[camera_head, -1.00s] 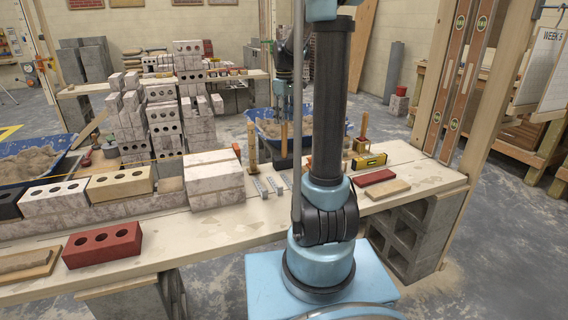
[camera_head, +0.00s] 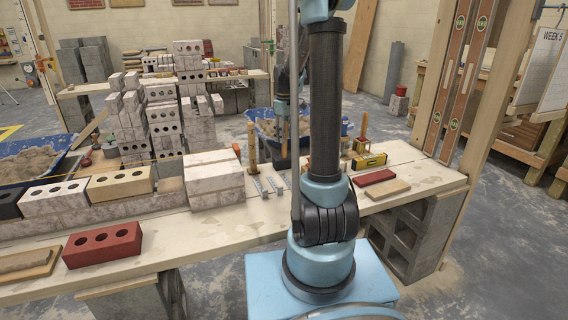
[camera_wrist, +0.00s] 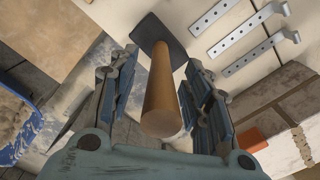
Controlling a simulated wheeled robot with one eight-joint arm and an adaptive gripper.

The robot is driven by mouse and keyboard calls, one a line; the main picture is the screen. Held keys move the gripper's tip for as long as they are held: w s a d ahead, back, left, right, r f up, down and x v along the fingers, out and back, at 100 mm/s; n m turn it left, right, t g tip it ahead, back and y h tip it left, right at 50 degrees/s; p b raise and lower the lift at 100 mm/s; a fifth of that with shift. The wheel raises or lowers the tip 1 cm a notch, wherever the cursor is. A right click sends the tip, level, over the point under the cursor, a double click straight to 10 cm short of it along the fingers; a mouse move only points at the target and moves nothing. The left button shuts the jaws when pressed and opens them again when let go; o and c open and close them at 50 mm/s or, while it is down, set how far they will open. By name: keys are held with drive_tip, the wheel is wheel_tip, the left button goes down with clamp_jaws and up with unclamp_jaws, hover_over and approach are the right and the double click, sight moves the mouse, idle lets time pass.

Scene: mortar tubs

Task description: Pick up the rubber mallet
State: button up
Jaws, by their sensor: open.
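The rubber mallet stands head down on the bench with its wooden handle upright. In the wrist view its round handle (camera_wrist: 161,92) rises toward the camera from the dark rubber head (camera_wrist: 160,40). My gripper (camera_wrist: 160,78) is open, with one finger on each side of the handle; I see gaps between fingers and handle. In the head view my gripper (camera_head: 283,128) is low over the mallet at the bench's back edge, partly behind my arm. It covers most of the handle; the dark head (camera_head: 285,162) shows below.
Metal ties (camera_wrist: 238,38) lie beside the mallet head. A whitish block stack (camera_head: 214,180) stands to the left. Another upright wooden-handled tool (camera_head: 252,148) is close on the left.

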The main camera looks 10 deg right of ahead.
clamp_jaws()
wheel_tip(320, 180, up, 10)
drive_tip(key=shift+r, duration=0.1)
idle(0.7)
drive_tip(key=c, duration=0.8)
unclamp_jaws()
clamp_jaws()
